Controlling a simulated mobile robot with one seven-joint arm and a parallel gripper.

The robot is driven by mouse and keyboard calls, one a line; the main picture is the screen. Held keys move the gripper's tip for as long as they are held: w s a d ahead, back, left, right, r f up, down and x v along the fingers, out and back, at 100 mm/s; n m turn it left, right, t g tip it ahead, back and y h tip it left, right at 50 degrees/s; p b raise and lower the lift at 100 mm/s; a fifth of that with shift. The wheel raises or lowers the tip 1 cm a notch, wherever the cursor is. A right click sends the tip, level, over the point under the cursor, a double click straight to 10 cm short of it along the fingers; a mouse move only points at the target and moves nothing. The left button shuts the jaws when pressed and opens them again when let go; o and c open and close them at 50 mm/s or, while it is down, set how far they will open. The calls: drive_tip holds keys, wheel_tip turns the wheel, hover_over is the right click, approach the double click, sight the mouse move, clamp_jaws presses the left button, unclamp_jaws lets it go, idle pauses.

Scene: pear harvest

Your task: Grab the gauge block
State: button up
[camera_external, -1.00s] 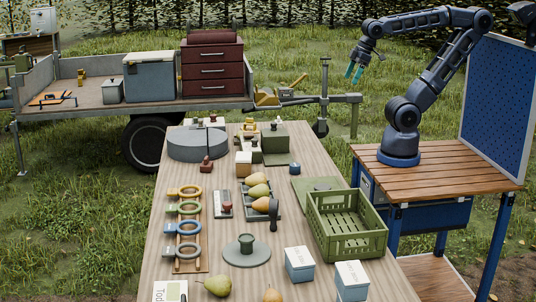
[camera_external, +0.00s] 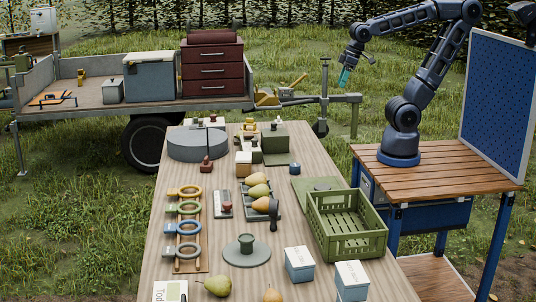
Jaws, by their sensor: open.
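My gripper (camera_external: 344,78) has teal fingertips and hangs in the air to the right of the table's far end, pointing down. It is open and empty, well apart from everything on the table. I cannot tell for sure which item is the gauge block. A small tan and white block (camera_external: 243,163) stands upright near the far middle of the table. Beside it are a green block with a knob (camera_external: 275,141) and a small dark blue piece (camera_external: 295,169).
The long wooden table (camera_external: 215,277) is crowded. It holds a green crate (camera_external: 347,246), pears (camera_external: 217,286), coloured rings on a rack (camera_external: 189,227), a grey round disc (camera_external: 198,145), and blue and white boxes (camera_external: 300,264). A blue pegboard (camera_external: 497,108) stands at the right.

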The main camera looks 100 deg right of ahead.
drive_tip(key=w+d+f+m+g, duration=0.1)
drive_tip(key=w+f+m+g, duration=0.1)
drive_tip(key=w+f+m, duration=0.75)
drive_tip(key=m+g, duration=0.2)
drive_tip(key=m, duration=0.5)
approach(295, 164)
drive_tip(key=shift+s+a, duration=0.25)
drive_tip(key=shift+a, duration=0.55)
drive_tip(key=shift+d+f, duration=0.1)
drive_tip(key=shift+f, duration=2.65)
drive_tip(key=shift+w+d+f, duration=0.15)
drive_tip(key=shift+d+f, duration=0.1)
drive_tip(key=shift+f, duration=0.65)
drive_tip(key=shift+w+d+f, duration=0.1)
drive_tip(key=shift+d+f, duration=0.15)
drive_tip(key=shift+f, duration=1.45)
drive_tip(key=shift+c, duration=0.2)
drive_tip(key=c, duration=1.1)
